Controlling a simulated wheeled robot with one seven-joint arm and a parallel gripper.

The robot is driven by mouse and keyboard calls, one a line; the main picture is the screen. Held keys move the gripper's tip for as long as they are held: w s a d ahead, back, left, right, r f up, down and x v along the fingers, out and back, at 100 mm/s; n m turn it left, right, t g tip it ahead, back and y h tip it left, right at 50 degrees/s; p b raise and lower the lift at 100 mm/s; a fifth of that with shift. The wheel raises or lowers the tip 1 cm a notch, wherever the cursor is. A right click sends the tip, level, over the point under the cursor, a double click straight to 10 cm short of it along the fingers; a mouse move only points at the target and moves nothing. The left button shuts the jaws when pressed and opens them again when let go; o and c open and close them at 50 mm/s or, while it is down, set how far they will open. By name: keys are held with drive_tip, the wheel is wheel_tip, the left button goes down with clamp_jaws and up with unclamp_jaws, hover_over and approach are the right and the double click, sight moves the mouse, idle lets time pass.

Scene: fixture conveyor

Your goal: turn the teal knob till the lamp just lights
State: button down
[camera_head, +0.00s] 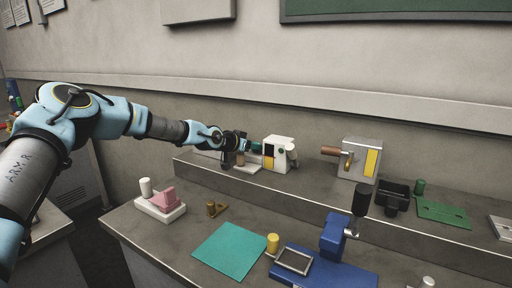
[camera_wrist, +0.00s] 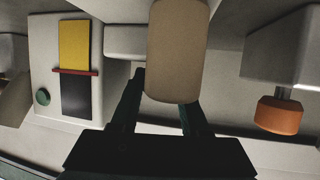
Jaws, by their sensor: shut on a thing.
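The white box (camera_head: 283,143) stands on the raised ledge, with the teal knob (camera_head: 256,147) on its left side. My gripper (camera_head: 248,147) reaches in from the left and is shut on the teal knob. In the wrist view my gripper (camera_wrist: 160,110) shows as two dark fingers. A white panel (camera_wrist: 97,50) with yellow and black fields shows on the left of that view. It carries a small round dark green part (camera_wrist: 42,97), possibly the lamp; I see no clear glow.
A grey box (camera_head: 365,155) with a copper-coloured cylinder (camera_head: 330,150) stands right of the white box. A black block (camera_head: 395,193) and a green board (camera_head: 443,212) lie further right. The lower bench holds a teal mat (camera_head: 230,250), a pink block (camera_head: 163,197) and a blue fixture (camera_head: 335,270).

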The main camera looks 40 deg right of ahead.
drive_tip(key=shift+s+d+f+n+t+b, duration=0.1)
drive_tip(key=shift+s+f+n+t+b, duration=0.3)
drive_tip(key=shift+b, duration=0.7)
drive_tip(key=n+t+b, duration=0.1)
drive_tip(key=b, duration=0.1)
drive_tip(key=shift+f+b, duration=0.2)
drive_tip(key=shift+b, duration=0.2)
drive_tip(key=shift+w+n+t+y+b, duration=0.1)
drive_tip(key=shift+n+t+y+b, duration=0.3)
drive_tip(key=shift+b, duration=0.3)
drive_tip(key=shift+w+r+t, duration=0.15)
drive_tip(key=shift+r+t, duration=0.15)
drive_tip(key=c, duration=0.7)
unclamp_jaws()
drive_tip(key=shift+r, duration=0.2)
drive_tip(key=shift+w, duration=0.1)
